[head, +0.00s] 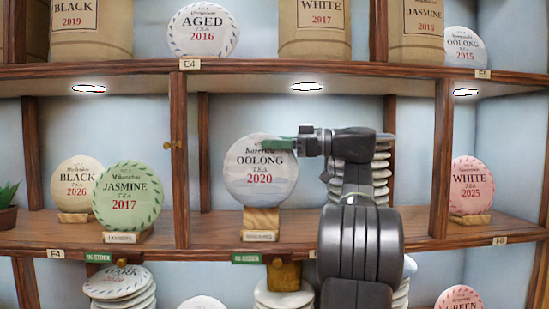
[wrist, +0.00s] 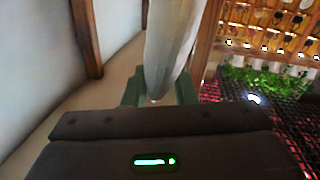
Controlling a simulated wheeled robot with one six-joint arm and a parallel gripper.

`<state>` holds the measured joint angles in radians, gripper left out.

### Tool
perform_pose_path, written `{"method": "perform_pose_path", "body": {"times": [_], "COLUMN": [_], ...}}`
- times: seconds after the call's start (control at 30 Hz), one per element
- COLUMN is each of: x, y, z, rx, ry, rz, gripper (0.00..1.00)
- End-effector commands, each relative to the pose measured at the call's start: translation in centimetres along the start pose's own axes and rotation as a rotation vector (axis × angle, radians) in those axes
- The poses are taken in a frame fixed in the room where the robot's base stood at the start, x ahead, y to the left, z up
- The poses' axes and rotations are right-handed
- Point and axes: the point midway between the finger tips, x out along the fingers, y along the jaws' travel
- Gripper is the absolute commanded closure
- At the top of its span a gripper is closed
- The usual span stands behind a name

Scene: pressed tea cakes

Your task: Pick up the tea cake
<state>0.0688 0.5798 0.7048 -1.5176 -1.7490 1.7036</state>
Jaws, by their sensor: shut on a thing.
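A round white-wrapped tea cake (head: 258,178), labelled Oolong Tea 2020, stands upright over a small wooden stand (head: 262,219) on the middle shelf. I cannot tell whether its lower edge still rests on the stand. My gripper (head: 281,144) comes from the right and is shut on the cake's upper right edge with its green fingers. In the wrist view the cake (wrist: 170,45) is seen edge-on, rising between the green fingers (wrist: 160,92). The hidden side of the cake cannot be seen.
A stack of cakes (head: 379,175) stands behind my arm on the right. A wooden divider (head: 180,150) is to the left, with a green Jasmine cake (head: 127,197) beyond it. The shelf above (head: 250,72) limits height.

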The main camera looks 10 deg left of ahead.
Motion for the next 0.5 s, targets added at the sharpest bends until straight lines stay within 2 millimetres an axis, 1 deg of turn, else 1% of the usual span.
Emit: {"method": "perform_pose_path", "body": {"times": [0.03,0.1,0.27,0.37,0.5], "x": [0.0,-0.2,-0.5,-0.8,-1.3], "y": [-0.1,-1.4,-4.3,-6.6,-10.3], "z": [-0.7,-0.4,-0.8,-1.1,-1.7], "rx": [-0.005,-0.002,-0.003,-0.004,-0.004], "ry": [0.0,0.0,0.0,0.0,0.0], "rz": [0.0,0.0,0.0,0.002,0.002], "gripper": [1.0,1.0,1.0,1.0,1.0]}}
